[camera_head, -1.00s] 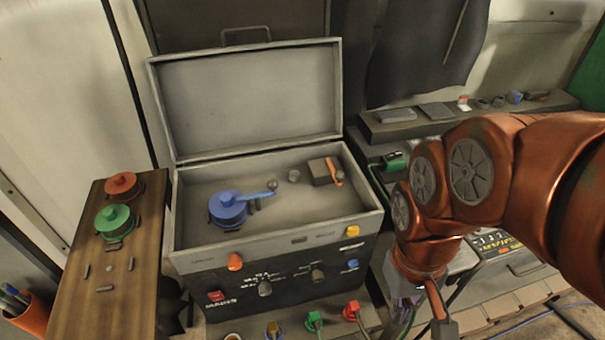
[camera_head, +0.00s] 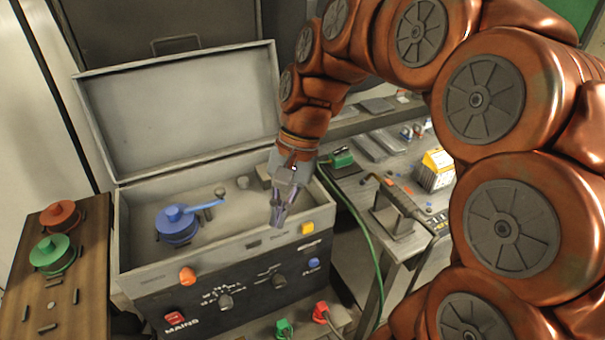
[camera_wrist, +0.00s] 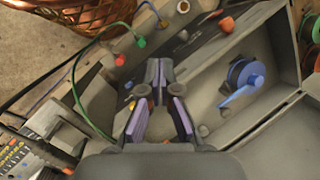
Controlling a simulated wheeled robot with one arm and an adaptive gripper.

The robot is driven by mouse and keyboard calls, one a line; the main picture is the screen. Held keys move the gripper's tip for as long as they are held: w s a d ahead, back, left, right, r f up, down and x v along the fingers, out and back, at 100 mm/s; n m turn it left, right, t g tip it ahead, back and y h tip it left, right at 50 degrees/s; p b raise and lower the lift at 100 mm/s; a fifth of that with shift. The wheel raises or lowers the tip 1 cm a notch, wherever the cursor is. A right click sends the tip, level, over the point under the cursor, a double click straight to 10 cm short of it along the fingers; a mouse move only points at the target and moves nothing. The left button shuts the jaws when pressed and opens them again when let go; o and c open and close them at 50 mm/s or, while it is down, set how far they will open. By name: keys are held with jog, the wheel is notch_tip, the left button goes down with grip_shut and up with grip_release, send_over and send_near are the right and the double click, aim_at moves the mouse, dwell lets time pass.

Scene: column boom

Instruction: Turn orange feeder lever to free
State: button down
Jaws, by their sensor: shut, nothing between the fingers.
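The orange feeder lever is hidden now in the head view, behind my gripper and wrist, and I cannot pick it out in the wrist view. The small brown block (camera_head: 263,173) that bears it shows partly at the inner right of the grey open case (camera_head: 128,235). My gripper (camera_head: 277,222) is shut and empty, pointing down over the case's front right part. Its closed purple-padded fingers (camera_wrist: 158,68) show in the wrist view. I cannot tell whether they touch anything.
A blue drum with a blue crank (camera_head: 178,222) stands inside the case, left of my gripper. An orange knob (camera_head: 187,275) and yellow button (camera_head: 307,228) sit on the front. The raised lid (camera_head: 185,110) stands behind. A green cable (camera_head: 350,215) hangs at right.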

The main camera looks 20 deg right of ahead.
jog(key=w+d+m+t+y+b, duration=0.3)
jog(key=w+d+m, duration=0.45)
jog(key=w, duration=0.75)
jog(key=w+d+f+m+t+y+b, duration=0.1)
jog(key=w+d+f+m+b, duration=0.15)
jog(key=d, duration=0.45)
jog(key=w+d+f+m+y+b, duration=0.1)
jog(key=w+d+f+m, duration=0.25)
jog(key=d, duration=0.45)
jog(key=shift+m, duration=0.45)
jog(key=shift+p+x, duration=0.9)
jog(key=shift+x, duration=4.1)
